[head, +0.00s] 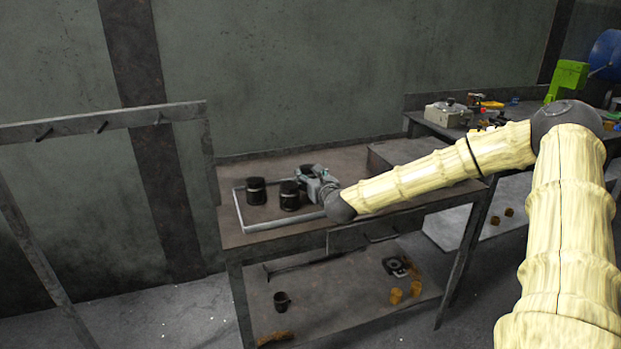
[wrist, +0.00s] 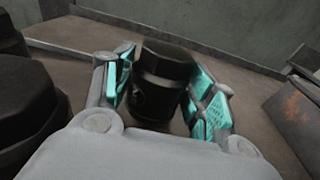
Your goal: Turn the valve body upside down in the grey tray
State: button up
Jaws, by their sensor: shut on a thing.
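My gripper (head: 318,183) is at the right end of the grey tray (head: 238,205) on the workbench. In the wrist view my gripper (wrist: 168,100) is shut on a black valve body (wrist: 162,82), with a teal pad on each side of it. The valve body has a wide hexagonal part at the top and a rounder body below, and it leans slightly. Its lower end is hidden behind my gripper, so I cannot tell whether it touches the tray. In the head view it is mostly hidden by my gripper.
Two other black parts stand in the tray, one at the left (head: 256,191) and one nearer my gripper (head: 289,196). Dark parts also show at the left of the wrist view (wrist: 30,110). A second bench (head: 425,125) with tools stands at the right. The wall is behind the workbench.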

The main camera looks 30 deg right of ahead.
jog(key=shift+r, duration=0.1)
jog(key=o, duration=1.1)
notch_tip(320, 180, up, 10)
jog(key=shift+f, duration=0.1)
